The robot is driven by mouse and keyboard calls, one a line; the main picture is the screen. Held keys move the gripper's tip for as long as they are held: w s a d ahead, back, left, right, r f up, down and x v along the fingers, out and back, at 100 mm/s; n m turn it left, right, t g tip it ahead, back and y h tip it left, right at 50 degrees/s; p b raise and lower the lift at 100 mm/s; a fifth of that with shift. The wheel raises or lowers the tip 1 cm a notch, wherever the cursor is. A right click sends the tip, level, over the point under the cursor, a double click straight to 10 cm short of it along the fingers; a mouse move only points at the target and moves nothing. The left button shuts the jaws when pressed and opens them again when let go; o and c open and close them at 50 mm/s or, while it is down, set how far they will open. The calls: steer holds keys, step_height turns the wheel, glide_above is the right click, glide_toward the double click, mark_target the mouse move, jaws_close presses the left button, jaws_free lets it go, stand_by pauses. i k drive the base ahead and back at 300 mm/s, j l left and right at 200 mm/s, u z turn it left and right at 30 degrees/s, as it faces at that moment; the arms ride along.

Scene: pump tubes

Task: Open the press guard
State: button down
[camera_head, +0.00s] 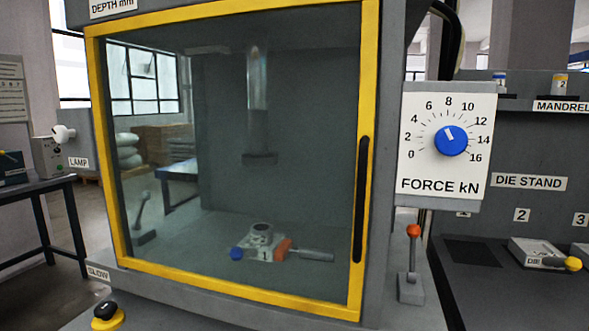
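The press guard (226,292) is a clear panel in a yellow frame across the front of the press. It looks closed, with its frame lying against the press body. A long black vertical handle (361,200) is on the right side of its frame. Through the panel I see the press ram (257,100) above a die (262,236) with a blue knob and an orange-and-grey handle. My gripper is not in this view.
Right of the guard are a force dial (451,139) and an orange-topped lever (412,265). A black-and-yellow button (107,316) sits at front left. The die stand (500,230) is at right; a dark side table (40,186) stands at left.

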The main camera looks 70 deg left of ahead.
mark_target(223, 9)
steer(key=u, duration=2)
steer(key=k+l, duration=0.2)
steer(key=k+l+z, duration=0.6)
steer(key=l+z, duration=0.1)
steer(key=z, duration=1.05)
steer(key=u, duration=2.6)
